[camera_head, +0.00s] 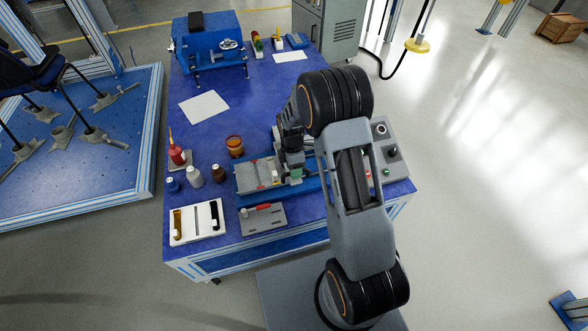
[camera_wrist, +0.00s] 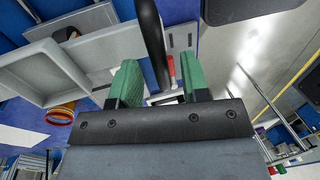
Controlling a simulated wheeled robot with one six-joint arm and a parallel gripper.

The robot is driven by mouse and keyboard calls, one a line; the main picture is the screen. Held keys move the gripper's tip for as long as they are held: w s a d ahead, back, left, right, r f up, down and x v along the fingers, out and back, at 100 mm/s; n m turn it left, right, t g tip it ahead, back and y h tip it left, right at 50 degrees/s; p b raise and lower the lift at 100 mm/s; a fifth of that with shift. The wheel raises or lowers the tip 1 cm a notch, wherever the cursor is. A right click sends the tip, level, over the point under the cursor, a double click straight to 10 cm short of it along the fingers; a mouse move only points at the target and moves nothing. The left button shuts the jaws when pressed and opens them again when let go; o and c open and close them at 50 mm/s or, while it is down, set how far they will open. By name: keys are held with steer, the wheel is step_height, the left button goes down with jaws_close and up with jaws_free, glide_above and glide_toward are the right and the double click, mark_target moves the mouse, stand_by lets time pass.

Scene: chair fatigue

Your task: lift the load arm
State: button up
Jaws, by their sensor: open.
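My gripper (camera_wrist: 160,80) shows in the wrist view with two green fingers spread apart. In the head view only a little green of my gripper (camera_head: 296,173) shows, low over the bench-top machine (camera_head: 250,178). A dark bar (camera_wrist: 154,42) runs down the picture into the space between the fingers, with no clear contact on either one. It may be the load arm, but I cannot tell for sure. The machine's pale grey tray-like part (camera_wrist: 45,72) lies left of the fingers. My arm hides much of the machine in the head view.
The blue bench (camera_head: 215,125) carries an amber jar (camera_head: 235,147), small bottles (camera_head: 194,177), a white tray (camera_head: 197,222) and a grey plate with a red piece (camera_head: 263,218). A control box (camera_head: 390,150) stands right of the machine. A blue vise-like machine (camera_head: 210,45) stands behind.

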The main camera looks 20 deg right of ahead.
steer(key=shift+f, duration=0.1)
jaws_close()
stand_by(0.4)
